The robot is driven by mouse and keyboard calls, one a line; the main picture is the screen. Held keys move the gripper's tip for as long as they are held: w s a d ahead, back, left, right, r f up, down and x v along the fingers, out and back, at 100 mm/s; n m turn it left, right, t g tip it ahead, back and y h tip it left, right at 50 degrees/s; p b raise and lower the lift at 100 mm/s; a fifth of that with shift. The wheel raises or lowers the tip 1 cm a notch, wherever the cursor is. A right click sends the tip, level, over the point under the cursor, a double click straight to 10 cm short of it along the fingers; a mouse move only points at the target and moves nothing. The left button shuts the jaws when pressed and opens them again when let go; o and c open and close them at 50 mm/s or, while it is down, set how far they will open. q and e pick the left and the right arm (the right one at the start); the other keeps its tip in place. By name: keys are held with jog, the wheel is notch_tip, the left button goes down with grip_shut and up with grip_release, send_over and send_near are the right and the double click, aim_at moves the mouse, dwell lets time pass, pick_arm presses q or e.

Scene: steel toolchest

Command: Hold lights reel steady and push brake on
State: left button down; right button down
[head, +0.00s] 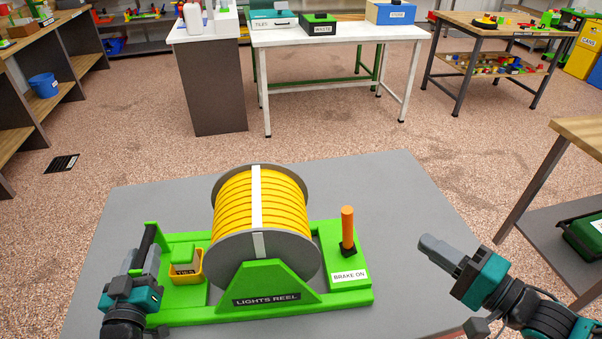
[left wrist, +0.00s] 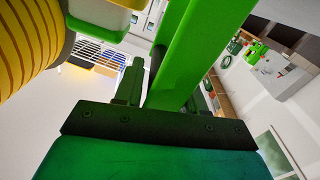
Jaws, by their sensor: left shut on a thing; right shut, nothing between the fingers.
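The lights reel (head: 232,205) is a drum of yellow cable with grey flanges and a white stripe. It sits on a green stand (head: 190,316) labelled LIGHTS REEL. The brake lever (head: 347,225) has an orange grip and stands roughly upright at the stand's right end, behind a BRAKE ON label (head: 350,277). My left gripper (head: 136,272) is shut on the black-and-green handle (head: 147,245) at the stand's left end; the exact contact is partly hidden. The handle's green part also shows in the left wrist view (left wrist: 190,50). My right gripper (head: 428,243) is shut and empty, right of the lever and apart from it.
The stand rests on a grey tabletop (head: 400,190), clear behind the reel and between lever and right gripper. A small yellow holder (head: 187,270) is on the stand, left of the drum. A wooden-topped bench (head: 580,130) stands at the right. A white table (head: 340,33) stands behind.

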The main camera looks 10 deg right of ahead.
dwell(0.3)
pick_arm(q)
jog(key=c, duration=1.1)
grip_release()
jog(key=shift+w+r, duration=0.15)
jog(key=shift+r, duration=0.2)
jog(key=o, duration=0.5)
jog(key=shift+f, duration=0.25)
jog(key=shift+s+f, duration=0.25)
jog(key=shift+f, duration=0.15)
jog(key=s, duration=0.7)
jog(key=s+a, duration=0.1)
jog(key=s, duration=0.3)
jog(key=shift+s+a+r, duration=0.1)
jog(key=shift+s+r, duration=0.25)
jog(key=shift+r, duration=0.05)
